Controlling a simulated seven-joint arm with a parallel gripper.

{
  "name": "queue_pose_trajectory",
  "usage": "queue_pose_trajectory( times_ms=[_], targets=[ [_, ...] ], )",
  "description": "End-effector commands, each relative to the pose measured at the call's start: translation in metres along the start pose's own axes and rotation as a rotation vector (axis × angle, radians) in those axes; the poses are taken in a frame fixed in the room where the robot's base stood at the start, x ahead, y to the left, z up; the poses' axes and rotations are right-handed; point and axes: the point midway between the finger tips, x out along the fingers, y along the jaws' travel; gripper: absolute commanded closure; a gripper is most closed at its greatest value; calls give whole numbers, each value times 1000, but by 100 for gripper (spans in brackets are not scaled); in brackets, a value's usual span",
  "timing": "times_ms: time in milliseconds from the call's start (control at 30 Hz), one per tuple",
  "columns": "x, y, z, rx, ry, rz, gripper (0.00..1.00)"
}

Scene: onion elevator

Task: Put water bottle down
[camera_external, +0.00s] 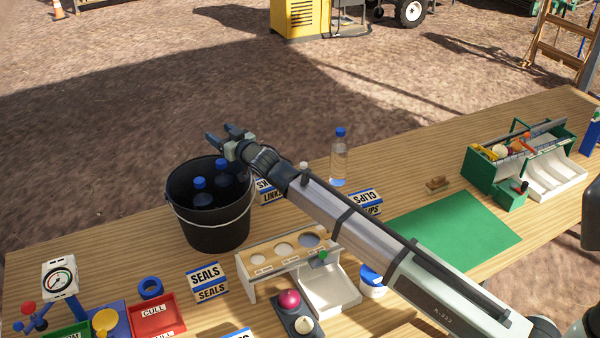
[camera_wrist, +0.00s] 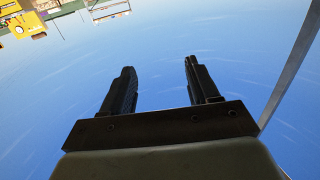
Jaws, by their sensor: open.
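A clear water bottle (camera_external: 339,158) with a blue cap stands upright on the wooden table, behind my arm. Two more blue-capped bottles, a left one (camera_external: 201,193) and a right one (camera_external: 224,172), are inside the black bucket (camera_external: 216,225). My gripper (camera_external: 226,135) is raised over the back rim of the bucket, apart from the standing bottle. In the wrist view my gripper (camera_wrist: 160,85) shows two spread fingers with nothing between them. The lower parts of the bottles in the bucket are hidden.
A wooden-topped holder with round holes (camera_external: 285,252) stands in front of my arm. A SEALS sign (camera_external: 208,282) and red CULL tray (camera_external: 157,315) are at front left. A green mat (camera_external: 455,225) and green toolbox (camera_external: 495,170) lie right. The table's back left is clear.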

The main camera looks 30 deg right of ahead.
Motion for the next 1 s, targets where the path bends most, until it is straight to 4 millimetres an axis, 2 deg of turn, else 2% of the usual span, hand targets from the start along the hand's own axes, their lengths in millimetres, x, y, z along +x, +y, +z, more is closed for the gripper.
queue_pose_trajectory(
  times_ms=[600,767,1000],
  targets=[
    [-108,0,0,0,0,-1,40],
    [-120,0,0,0,0,-1,40],
    [-120,0,-1,0,1,-1,40]
  ],
)
